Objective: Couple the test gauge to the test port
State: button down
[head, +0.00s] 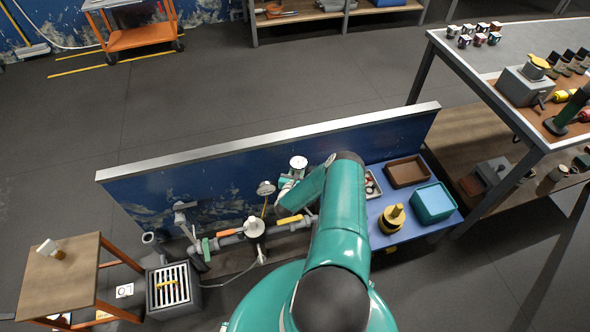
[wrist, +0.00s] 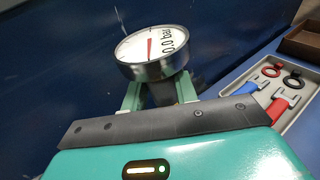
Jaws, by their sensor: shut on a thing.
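The test gauge (wrist: 153,50) has a round white dial with a red needle and reads 0.0 bar in the wrist view. My gripper (wrist: 160,92) is shut on it below the dial, one finger on each side. In the head view, the gauge (head: 298,162) shows at the end of my arm, in front of the blue panel and above the pipework. What lies under the gauge is hidden by my gripper and arm. I cannot make out the test port for certain on the pipe run (head: 240,236).
The blue panel (head: 150,195) runs close behind.

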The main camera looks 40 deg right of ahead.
jog(key=shift+s+r, duration=0.2)
jog(key=shift+s, duration=0.05)
jog(key=shift+w, duration=0.1)
jog(key=shift+f, duration=2.75)
jog(key=shift+a+f, duration=0.1)
jog(key=shift+f, duration=1.85)
dwell(1.1)
jog(key=shift+f, duration=0.3)
jog(key=shift+f, duration=0.15)
dwell(0.6)
jog(key=c, duration=1)
grip_release()
